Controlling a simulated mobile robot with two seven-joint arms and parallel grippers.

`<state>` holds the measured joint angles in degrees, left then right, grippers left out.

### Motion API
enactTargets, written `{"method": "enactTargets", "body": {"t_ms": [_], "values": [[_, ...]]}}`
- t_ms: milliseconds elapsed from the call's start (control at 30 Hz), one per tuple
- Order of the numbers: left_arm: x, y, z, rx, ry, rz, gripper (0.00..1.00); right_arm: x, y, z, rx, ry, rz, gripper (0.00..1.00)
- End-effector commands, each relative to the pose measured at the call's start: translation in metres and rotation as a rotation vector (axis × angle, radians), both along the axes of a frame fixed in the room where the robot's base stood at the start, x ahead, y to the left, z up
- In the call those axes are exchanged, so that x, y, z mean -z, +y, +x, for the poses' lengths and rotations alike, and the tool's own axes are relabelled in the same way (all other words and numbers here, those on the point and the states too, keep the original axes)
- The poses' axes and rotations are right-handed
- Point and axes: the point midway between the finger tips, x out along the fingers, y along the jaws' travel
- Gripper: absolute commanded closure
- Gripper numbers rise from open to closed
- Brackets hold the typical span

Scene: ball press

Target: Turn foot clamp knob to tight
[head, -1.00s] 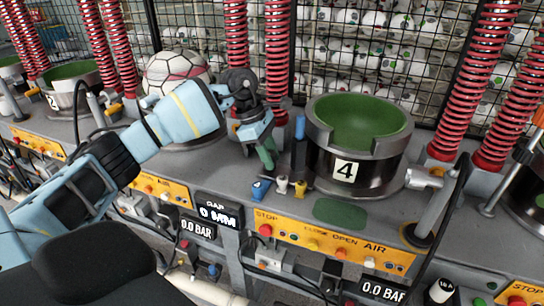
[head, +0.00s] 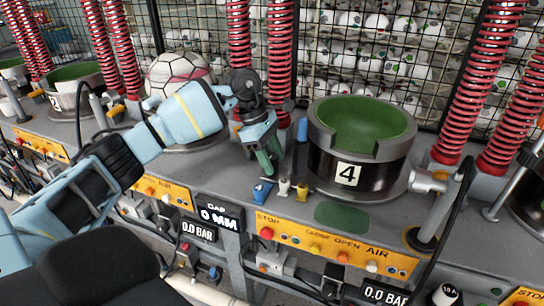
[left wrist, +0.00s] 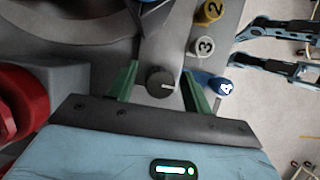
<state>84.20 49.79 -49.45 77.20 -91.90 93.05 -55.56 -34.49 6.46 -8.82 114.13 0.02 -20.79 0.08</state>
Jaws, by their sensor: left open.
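A small round black knob (left wrist: 160,82) with a white pointer line toward the right shows in the left wrist view. My left gripper (left wrist: 156,78) is open, its two green fingers on either side of the knob with gaps between. In the head view the left gripper (head: 268,158) points down at the grey deck, left of press 4. The knob is hidden there behind the gripper. My right gripper cannot be made out in either view.
Press 4 (head: 350,175), with a green-lined cup, stands just right of the gripper. Blue (head: 262,191), white (head: 284,187) and yellow (head: 302,191) numbered tabs stand near its fingers. Red springs (head: 281,60) rise behind. An orange button panel (head: 330,246) lines the front edge.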

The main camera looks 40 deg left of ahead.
Motion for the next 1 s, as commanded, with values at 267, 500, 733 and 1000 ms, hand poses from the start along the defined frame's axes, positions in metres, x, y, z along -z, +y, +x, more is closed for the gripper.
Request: {"method": "enactTargets", "body": {"t_ms": [267,500,733,1000], "values": [[-0.011,0.005,0.0,-0.002,-0.001,0.001,0.5,0.002,0.0,-0.005,0.0,0.01,0.0,1.0],[-0.045,0.019,-0.004,-0.002,-0.001,0.0,0.5,0.006,0.0,-0.007,0.0,0.015,0.001,1.0],[-0.069,0.028,-0.006,0.0,0.0,0.0,0.5,0.005,0.001,-0.004,0.002,0.009,0.002,1.0],[-0.072,0.029,-0.007,0.0,0.0,0.0,0.5,0.004,0.001,0.002,0.003,0.0,0.003,1.0]]}}
